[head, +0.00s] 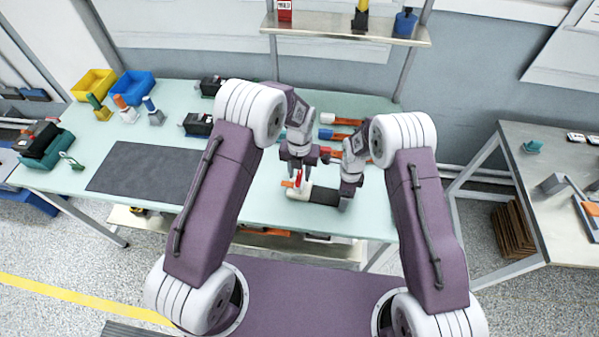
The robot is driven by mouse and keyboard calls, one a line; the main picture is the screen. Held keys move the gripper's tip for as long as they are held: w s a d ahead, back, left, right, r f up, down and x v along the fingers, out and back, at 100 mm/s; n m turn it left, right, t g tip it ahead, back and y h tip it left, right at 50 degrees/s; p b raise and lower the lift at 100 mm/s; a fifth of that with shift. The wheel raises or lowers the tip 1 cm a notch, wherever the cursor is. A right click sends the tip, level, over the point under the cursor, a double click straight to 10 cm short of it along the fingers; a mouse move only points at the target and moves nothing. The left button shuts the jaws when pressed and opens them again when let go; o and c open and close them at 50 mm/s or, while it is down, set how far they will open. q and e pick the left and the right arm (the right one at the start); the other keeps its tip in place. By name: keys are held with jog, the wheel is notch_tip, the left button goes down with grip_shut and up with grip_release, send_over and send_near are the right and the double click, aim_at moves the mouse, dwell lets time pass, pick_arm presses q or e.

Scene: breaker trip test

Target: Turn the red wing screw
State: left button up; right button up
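A small white and dark device (322,195) lies near the front edge of the pale green bench, in the middle of the view. A red part (299,181), which looks like the wing screw, stands up at its left end. My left gripper (298,172) points down right over this red part. The picture is too small to show whether its fingers touch or grip it. My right gripper (345,203) points down at the right end of the device. Its fingertips are small and partly hidden, so its opening is unclear.
Orange- and blue-handled tools (338,135) lie behind the grippers. A dark mat (145,170) covers the bench's left part, with yellow (94,84) and blue (134,86) bins behind. A shelf (340,32) stands above the back edge. A second table (545,160) is at right.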

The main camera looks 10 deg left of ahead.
aim_at(299, 174)
pick_arm(q)
jog(key=shift+r, duration=0.1)
notch_tip(299, 174, up, 12)
dwell(0.5)
pick_arm(e)
jog(key=o, duration=2)
jog(key=shift+r, duration=0.1)
